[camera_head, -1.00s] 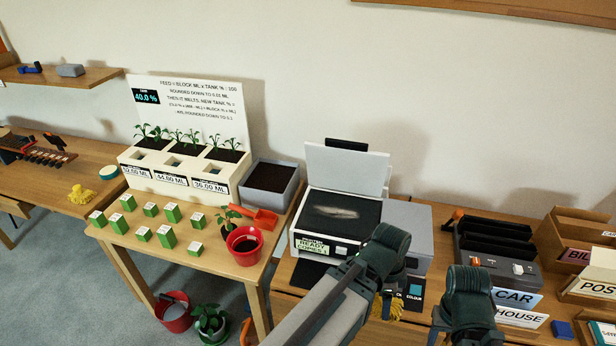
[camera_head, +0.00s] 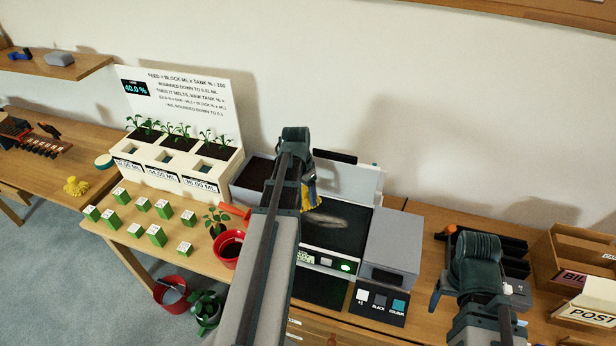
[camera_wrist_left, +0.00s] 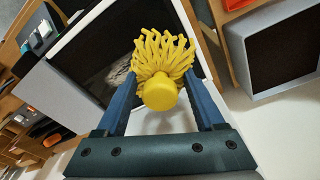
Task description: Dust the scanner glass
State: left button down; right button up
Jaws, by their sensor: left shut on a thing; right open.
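The scanner (camera_head: 345,265) stands on the wooden table with its lid (camera_head: 352,182) raised. Its dark glass (camera_head: 333,222) faces up, and a pale dusty smear (camera_head: 325,219) lies across it; the smear also shows in the left wrist view (camera_wrist_left: 118,70). My left gripper (camera_head: 309,180) is shut on a yellow duster (camera_wrist_left: 161,75) with stringy tufts. It holds the duster above the back left part of the glass; whether the tufts touch is unclear. My right gripper (camera_head: 478,300) is open and empty to the right, in front of the dark tray rack.
A grey box (camera_head: 393,247) with colour buttons stands right of the scanner. A planter (camera_head: 175,165), a grey soil bin (camera_head: 252,175), a red pot (camera_head: 228,247) and several green blocks stand to the left. Letter boxes (camera_head: 575,260) stand at the far right.

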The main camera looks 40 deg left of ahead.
pick_arm(q)
jog(key=shift+w+a+r+n, duration=0.1)
jog(key=shift+a+n, duration=0.05)
jog(key=shift+a, duration=0.35)
jog(key=shift+w+a+r+n, duration=0.1)
jog(key=shift+a+n, duration=0.05)
jog(key=shift+a, duration=0.3)
pick_arm(e)
jog(key=shift+w+r, duration=0.2)
jog(key=shift+w, duration=0.15)
pick_arm(q)
jog(key=shift+f, duration=0.1)
pick_arm(e)
jog(key=shift+f, duration=0.1)
pick_arm(q)
jog(key=b, duration=0.6)
send_over(303, 214)
jog(key=f, duration=0.5)
jog(key=shift+s+a+f, duration=0.2)
jog(key=shift+f, duration=0.2)
pick_arm(e)
notch_tip(303, 214, down, 6)
jog(key=shift+r, duration=0.1)
pick_arm(q)
jog(key=shift+f+b, duration=1)
pick_arm(e)
jog(key=shift+f, duration=1)
pick_arm(q)
jog(key=shift+d, duration=0.1)
